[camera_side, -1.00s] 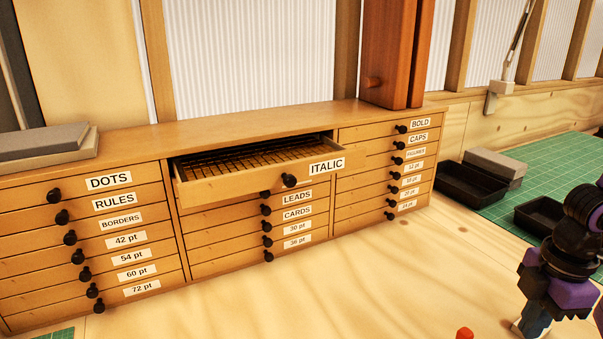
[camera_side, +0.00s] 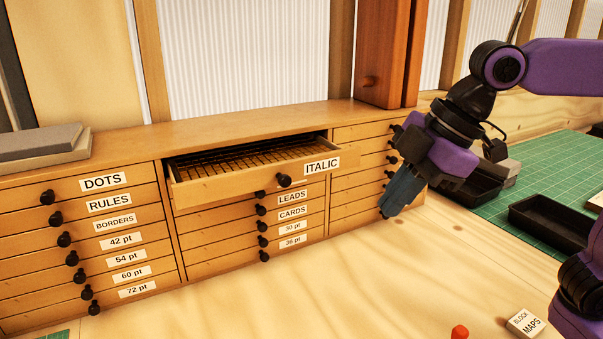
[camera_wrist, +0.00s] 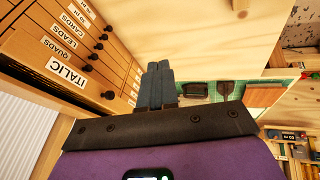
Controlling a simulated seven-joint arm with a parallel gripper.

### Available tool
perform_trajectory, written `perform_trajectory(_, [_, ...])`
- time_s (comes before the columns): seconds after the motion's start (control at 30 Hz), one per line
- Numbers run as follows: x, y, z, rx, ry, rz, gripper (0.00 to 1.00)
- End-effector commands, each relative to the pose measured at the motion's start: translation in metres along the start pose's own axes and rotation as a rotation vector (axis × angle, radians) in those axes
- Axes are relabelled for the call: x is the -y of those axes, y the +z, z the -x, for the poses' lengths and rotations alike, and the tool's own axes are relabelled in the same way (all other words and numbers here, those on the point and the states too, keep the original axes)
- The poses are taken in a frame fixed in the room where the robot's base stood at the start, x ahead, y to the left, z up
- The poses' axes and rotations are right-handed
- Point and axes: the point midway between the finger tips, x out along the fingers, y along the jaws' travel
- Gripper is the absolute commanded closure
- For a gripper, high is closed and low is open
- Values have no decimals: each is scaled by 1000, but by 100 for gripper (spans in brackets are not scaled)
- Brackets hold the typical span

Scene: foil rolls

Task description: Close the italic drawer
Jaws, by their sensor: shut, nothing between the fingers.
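The italic drawer (camera_side: 225,187) is the top drawer of the cabinet's middle column. It is pulled out, and its divided inside shows. Its front has an ITALIC label and a black knob (camera_side: 284,181). The label also shows in the wrist view (camera_wrist: 67,72). My gripper (camera_side: 388,212) is shut and empty, pointing down, to the right of the drawer and apart from it. In the side view it covers part of the cabinet's right column. Its fingers (camera_wrist: 156,75) are together in the wrist view.
The wooden cabinet (camera_side: 240,129) has other drawers, all shut, with black knobs sticking out. Dark trays (camera_side: 550,224) lie on a green mat (camera_side: 520,190) at the right. A BLOCK MAPS box (camera_side: 525,323) and a red object (camera_side: 460,332) sit in front. The table before the drawers is clear.

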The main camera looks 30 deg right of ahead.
Motion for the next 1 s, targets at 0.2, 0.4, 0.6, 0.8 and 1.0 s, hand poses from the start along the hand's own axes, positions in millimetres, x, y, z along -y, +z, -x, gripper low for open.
perform_trajectory(0.2, [-43, -51, 33, -84, 103, 92, 100])
perform_trajectory(0.4, [-56, -64, 44, -104, 138, 122, 100])
perform_trajectory(0.6, [-59, -66, 24, -101, 137, 123, 100])
perform_trajectory(0.8, [-63, -69, -12, -99, 136, 123, 100])
perform_trajectory(1.0, [-68, -74, -49, -100, 136, 123, 100])
